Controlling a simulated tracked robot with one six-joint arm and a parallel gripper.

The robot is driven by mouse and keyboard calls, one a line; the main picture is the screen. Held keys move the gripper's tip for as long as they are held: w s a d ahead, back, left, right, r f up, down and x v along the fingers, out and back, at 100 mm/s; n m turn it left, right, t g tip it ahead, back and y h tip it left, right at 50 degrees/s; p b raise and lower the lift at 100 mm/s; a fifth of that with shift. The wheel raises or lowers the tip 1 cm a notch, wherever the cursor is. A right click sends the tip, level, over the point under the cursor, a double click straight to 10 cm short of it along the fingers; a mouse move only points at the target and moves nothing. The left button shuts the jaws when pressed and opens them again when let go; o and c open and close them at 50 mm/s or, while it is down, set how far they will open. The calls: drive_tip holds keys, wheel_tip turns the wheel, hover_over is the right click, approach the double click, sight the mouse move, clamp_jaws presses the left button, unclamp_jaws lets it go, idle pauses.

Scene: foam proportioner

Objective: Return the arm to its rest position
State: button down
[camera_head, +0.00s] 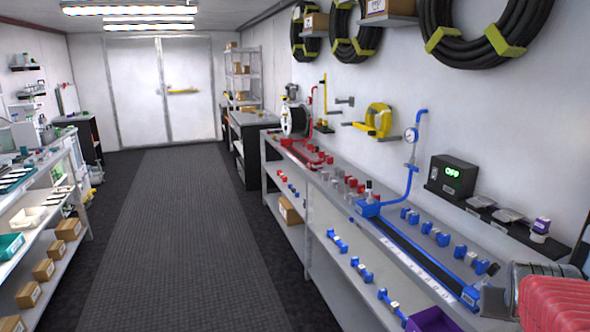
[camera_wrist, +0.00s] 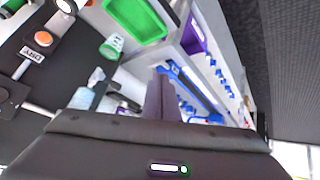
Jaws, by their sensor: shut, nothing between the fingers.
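My gripper (camera_wrist: 160,80) is at the centre of the wrist view. Its two dark fingers are pressed together with nothing between them. The wide dark gripper body fills the bottom of that view, with a small lit indicator on it. The fingers overlap blue parts on the grey workbench (camera_wrist: 200,62) in the picture; I cannot tell the gap between them. In the head view I cannot make out my gripper.
In the head view, a long workbench (camera_head: 320,205) with blue and red fittings runs along the right wall. Shelves with boxes (camera_head: 42,268) stand at the left. The dark floor aisle between is clear up to white double doors (camera_head: 163,90). A green tray (camera_wrist: 135,20) shows in the wrist view.

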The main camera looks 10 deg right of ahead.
drive_tip(key=w+a+n+t+y, duration=0.1)
drive_tip(key=w+a+n+y, duration=0.15)
drive_tip(key=a, duration=1.35)
drive_tip(key=s+a+n+y, duration=0.1)
drive_tip(key=s+a+y, duration=0.1)
drive_tip(key=s+a, duration=0.2)
drive_tip(key=s+a+f+n+g+y, duration=0.1)
drive_tip(key=s+a, duration=0.4)
drive_tip(key=a, duration=0.6)
drive_tip(key=shift+a+f+n+y, duration=0.25)
drive_tip(key=shift+a+n+y, duration=0.1)
drive_tip(key=shift+n, duration=0.4)
drive_tip(key=shift+d, duration=0.1)
drive_tip(key=shift+d, duration=0.1)
